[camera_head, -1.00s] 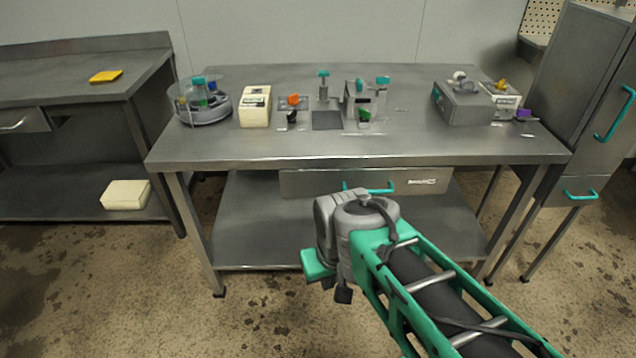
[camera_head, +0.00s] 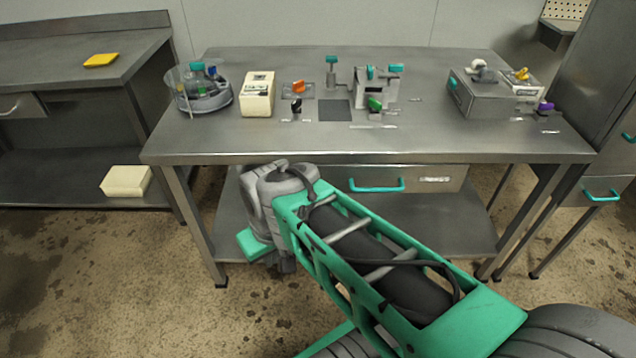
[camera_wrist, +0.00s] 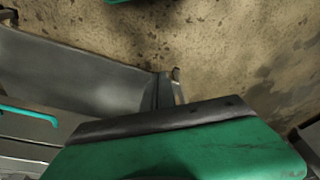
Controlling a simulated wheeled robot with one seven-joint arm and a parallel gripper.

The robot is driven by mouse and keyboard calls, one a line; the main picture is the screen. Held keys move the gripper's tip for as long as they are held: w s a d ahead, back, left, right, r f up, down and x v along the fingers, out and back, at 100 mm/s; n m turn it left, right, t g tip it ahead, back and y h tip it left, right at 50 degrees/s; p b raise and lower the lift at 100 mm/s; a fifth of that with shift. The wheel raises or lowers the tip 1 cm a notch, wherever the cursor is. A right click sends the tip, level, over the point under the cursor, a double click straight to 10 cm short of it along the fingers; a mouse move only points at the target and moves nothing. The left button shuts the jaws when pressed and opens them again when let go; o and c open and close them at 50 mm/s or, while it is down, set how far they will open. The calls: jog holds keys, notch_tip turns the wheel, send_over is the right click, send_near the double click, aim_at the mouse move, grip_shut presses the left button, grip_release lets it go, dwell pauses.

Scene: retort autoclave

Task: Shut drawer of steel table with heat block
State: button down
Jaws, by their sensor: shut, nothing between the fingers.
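The steel table (camera_head: 300,145) stands in the middle of the head view, with several devices on its top. I cannot tell for sure which device is the heat block. The table's drawer (camera_head: 437,180) is under the top, its front facing me, with a teal bar handle (camera_head: 376,187). How far it stands out is hard to tell; no interior shows. The handle also shows at the left of the wrist view (camera_wrist: 28,115). My gripper (camera_head: 258,243) is shut and empty, in front of the table, left of the handle and apart from it. My arm hides the drawer's left part.
The table's lower shelf (camera_head: 415,215) lies below the drawer. Another steel bench (camera_head: 75,75) with an open-fronted lower level stands at the left. A steel cabinet (camera_head: 585,100) with teal handles stands close at the right. Stained floor is free in front at the left.

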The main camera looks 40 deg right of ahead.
jog(key=w+d+r+n+t+p, duration=0.1)
jog(key=d+r+n+t+p, duration=0.3)
jog(key=d, duration=0.9)
jog(key=w+d+n+t+p, duration=0.15)
jog(key=d+n, duration=0.35)
jog(key=d, duration=0.9)
send_near(336, 186)
notch_tip(336, 186, down, 3)
jog(key=a, duration=0.2)
jog(key=shift+w+d+f+g+y+b, duration=0.2)
jog(key=shift+w+d, duration=0.25)
jog(key=shift+w, duration=0.15)
jog(key=shift+w+d+f+g+y+b, duration=0.1)
jog(key=shift+w+d+g+b, duration=0.1)
jog(key=shift+w+d, duration=0.35)
jog(key=shift+w+d+r, duration=0.1)
jog(key=shift+w+d, duration=0.05)
jog(key=shift+w, duration=0.3)
